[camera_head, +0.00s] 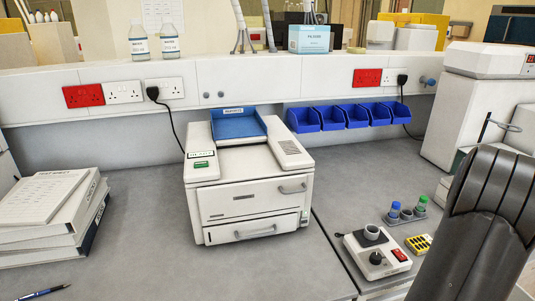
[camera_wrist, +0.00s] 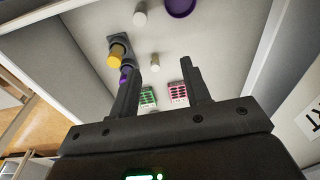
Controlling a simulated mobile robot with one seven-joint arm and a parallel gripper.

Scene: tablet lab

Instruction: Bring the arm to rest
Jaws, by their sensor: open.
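My gripper (camera_wrist: 160,72) is open in the wrist view, with its two dark fingers apart and nothing visible between the tips. Beyond the fingers is a pale surface (camera_wrist: 215,55) with several small things. A dark holder with a yellow-orange piece (camera_wrist: 116,52) is close behind the left finger, with a purple piece beside that finger. I cannot tell whether the finger touches them. My arm (camera_head: 490,225) shows as a dark ribbed link at the lower right of the head view. My gripper is outside the head view.
A white device with a blue tray (camera_head: 238,130) stands mid-bench. White binders (camera_head: 50,205) are at left, a small device with a red switch (camera_head: 375,262) at lower right. Blue bins (camera_head: 345,116) line the wall. The wrist view shows green-marked (camera_wrist: 148,98) and red-marked (camera_wrist: 178,92) blocks.

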